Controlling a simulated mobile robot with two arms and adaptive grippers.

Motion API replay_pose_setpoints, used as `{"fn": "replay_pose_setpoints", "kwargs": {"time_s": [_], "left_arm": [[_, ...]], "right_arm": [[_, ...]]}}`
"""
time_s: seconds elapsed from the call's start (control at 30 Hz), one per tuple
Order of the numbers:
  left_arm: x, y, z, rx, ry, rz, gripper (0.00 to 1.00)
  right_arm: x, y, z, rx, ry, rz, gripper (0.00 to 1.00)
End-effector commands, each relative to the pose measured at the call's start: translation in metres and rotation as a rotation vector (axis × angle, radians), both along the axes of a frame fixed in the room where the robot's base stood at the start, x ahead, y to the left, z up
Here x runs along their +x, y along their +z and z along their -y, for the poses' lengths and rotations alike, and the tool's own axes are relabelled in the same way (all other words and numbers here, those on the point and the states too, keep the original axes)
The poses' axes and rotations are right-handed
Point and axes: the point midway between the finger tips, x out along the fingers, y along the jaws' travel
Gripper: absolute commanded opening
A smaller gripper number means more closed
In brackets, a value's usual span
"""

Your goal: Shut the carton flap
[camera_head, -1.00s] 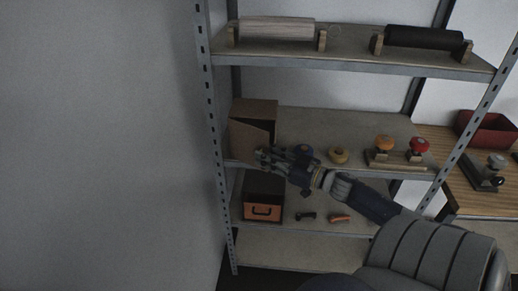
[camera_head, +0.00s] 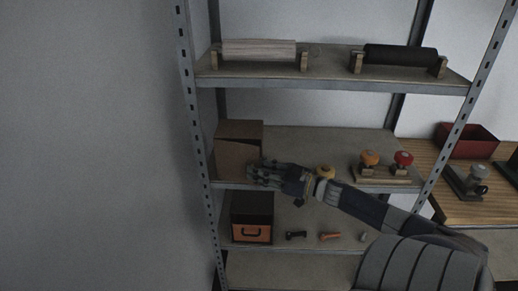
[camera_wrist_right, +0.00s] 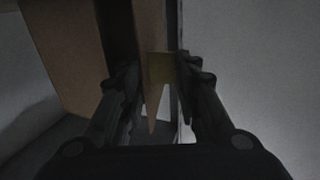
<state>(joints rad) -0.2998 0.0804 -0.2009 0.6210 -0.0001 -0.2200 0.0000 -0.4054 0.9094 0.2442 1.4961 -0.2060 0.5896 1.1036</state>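The brown carton (camera_head: 240,131) stands at the left end of the middle shelf. Its flap (camera_head: 234,160) is a brown panel across the front, and it looks slightly ajar at its right edge. My right gripper (camera_head: 254,173) is at the flap's lower right edge, in front of the shelf. In the right wrist view its fingers (camera_wrist_right: 160,85) stand apart, with a narrow brown panel edge (camera_wrist_right: 151,100) showing between them. I cannot tell whether they touch it. The carton's inside is hidden. My left gripper is out of view.
An orange knob (camera_head: 370,158) and a red knob (camera_head: 403,158) stand farther right. A black box with an orange front (camera_head: 251,232) is on the shelf below. The metal post (camera_head: 201,150) is close left.

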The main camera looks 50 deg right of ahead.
Motion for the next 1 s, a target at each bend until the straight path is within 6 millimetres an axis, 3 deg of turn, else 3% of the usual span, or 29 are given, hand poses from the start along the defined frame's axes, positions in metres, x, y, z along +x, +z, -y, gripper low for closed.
{"fn": "replay_pose_setpoints", "kwargs": {"time_s": [0.53,1.0], "left_arm": [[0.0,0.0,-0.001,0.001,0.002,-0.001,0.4],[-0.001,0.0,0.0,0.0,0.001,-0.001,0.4]], "right_arm": [[-0.01,-0.002,0.001,0.003,0.006,-0.003,0.45],[-0.084,-0.003,0.028,0.002,0.002,-0.004,0.45]]}}
